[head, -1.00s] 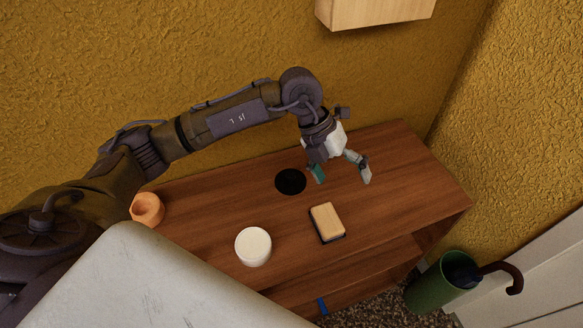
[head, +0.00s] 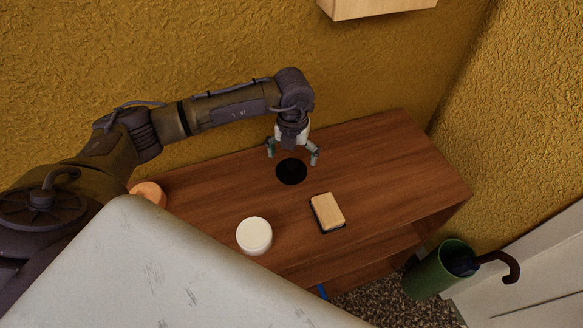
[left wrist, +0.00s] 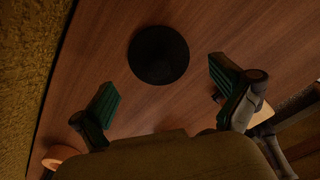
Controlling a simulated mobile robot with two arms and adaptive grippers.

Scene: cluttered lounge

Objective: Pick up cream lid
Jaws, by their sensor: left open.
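A round, cream-white, lid-like piece (head: 254,236) sits on the wooden cabinet top (head: 385,165), near its front edge. A flat black disc (head: 291,172) lies farther back on the same top. My left gripper (head: 292,157) is open and empty, pointing down just above and behind the black disc. In the left wrist view the disc (left wrist: 158,54) shows ahead, between and beyond the two fingers (left wrist: 162,88). My right gripper is not in view.
A pale block with a dark base (head: 327,212) lies right of the white piece. An orange ring-like object (head: 148,194) is at the left end, partly hidden. A green bin with an umbrella (head: 440,270) stands on the floor at right. A wooden box (head: 380,8) hangs above.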

